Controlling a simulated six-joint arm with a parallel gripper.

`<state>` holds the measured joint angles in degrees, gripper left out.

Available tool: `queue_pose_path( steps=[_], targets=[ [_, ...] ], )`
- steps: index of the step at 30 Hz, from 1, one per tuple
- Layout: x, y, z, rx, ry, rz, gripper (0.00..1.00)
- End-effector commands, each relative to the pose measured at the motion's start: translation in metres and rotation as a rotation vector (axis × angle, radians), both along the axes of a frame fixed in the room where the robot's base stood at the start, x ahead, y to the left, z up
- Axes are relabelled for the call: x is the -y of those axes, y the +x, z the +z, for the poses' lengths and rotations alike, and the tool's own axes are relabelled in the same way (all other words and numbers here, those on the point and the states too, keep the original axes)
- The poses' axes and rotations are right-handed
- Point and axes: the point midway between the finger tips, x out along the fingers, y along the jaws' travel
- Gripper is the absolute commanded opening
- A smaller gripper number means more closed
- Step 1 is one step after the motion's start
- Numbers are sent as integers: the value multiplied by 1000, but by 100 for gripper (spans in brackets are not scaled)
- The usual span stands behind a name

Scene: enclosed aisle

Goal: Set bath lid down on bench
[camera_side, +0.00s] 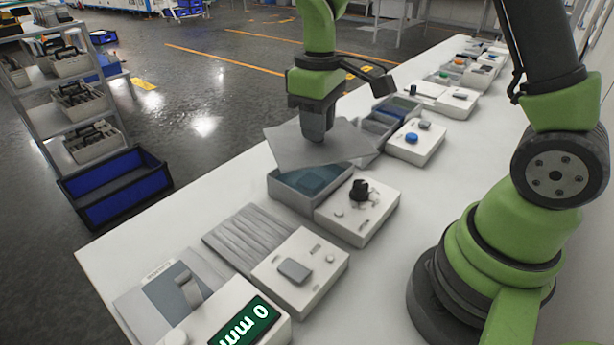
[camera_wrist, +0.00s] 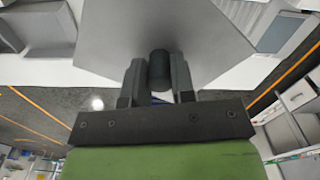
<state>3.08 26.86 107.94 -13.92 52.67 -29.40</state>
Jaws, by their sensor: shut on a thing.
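The bath lid (camera_side: 300,147) is a flat grey plate, held tilted above the open bath (camera_side: 290,192), a grey box with bluish liquid inside. My gripper (camera_side: 317,135) is shut on the lid's dark knob. In the wrist view my gripper (camera_wrist: 159,75) has one finger on each side of the dark round knob, and the lid (camera_wrist: 205,30) spreads out beyond it. The lid covers part of the bath's far side in the side view. The bench (camera_side: 180,222) is a long white surface under the bath and the other devices.
A white unit with a black knob (camera_side: 360,190) adjoins the bath. A ribbed grey plate (camera_side: 248,235) and a box with a green display (camera_side: 245,325) stand nearer. Several devices line the bench beyond. A narrow bare strip runs along the left edge. A shelf rack (camera_side: 75,100) stands across the floor.

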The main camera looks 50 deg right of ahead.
Motion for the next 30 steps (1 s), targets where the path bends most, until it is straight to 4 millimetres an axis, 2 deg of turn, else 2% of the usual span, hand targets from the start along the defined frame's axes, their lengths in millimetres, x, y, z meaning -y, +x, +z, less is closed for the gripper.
queue_pose_path(
  steps=[6, 12, 25, 30],
  targets=[
    [31, 35, -7, 0, 0, 317, 0],
    [50, 51, -11, 0, 0, 515, 0],
    [54, 54, -14, -1, 1, 570, 0],
    [54, 53, -40, -5, 3, 569, 0]
  ],
)
